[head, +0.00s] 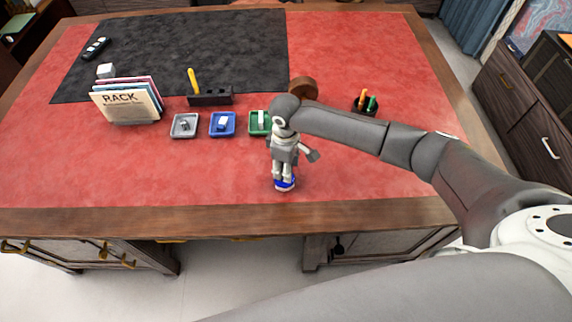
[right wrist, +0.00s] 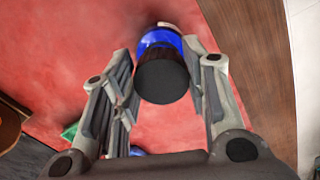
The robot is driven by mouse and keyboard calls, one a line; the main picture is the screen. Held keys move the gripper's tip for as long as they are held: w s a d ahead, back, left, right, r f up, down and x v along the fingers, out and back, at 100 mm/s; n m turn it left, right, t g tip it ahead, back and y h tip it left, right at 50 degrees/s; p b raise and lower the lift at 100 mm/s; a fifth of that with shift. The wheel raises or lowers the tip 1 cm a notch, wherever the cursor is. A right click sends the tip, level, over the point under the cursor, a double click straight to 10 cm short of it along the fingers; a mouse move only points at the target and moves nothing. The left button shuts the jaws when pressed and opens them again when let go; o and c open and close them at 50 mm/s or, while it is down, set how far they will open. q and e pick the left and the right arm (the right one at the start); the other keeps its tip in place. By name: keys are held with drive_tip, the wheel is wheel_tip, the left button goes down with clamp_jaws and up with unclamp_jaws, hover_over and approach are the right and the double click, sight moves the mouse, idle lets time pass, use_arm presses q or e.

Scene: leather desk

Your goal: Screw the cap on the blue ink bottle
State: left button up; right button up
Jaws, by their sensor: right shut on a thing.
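The blue ink bottle (head: 286,186) stands on the red leather near the front of the desk. In the right wrist view the blue bottle (right wrist: 160,40) shows behind a dark round cap (right wrist: 162,80). My right gripper (head: 284,177) points down over the bottle, its fingers shut on the cap. The cap lines up with the bottle's top, but I cannot tell how far it sits on the thread. The fingers hide much of the bottle in the head view. My left gripper is not in view.
A grey tray (head: 184,134), a blue tray (head: 234,131) and a green tray (head: 254,131) stand left of my right arm. A file rack (head: 128,104) is farther left. A pen cup (head: 364,110) stands to the right. The front-left leather is clear.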

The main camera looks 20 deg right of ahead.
drive_tip(key=shift+f+p, duration=0.5)
drive_tip(key=shift+f, duration=0.25)
idle(1.6)
drive_tip(key=o, duration=0.8)
wheel_tip(320, 180, up, 12)
drive_tip(key=shift+r, duration=0.1)
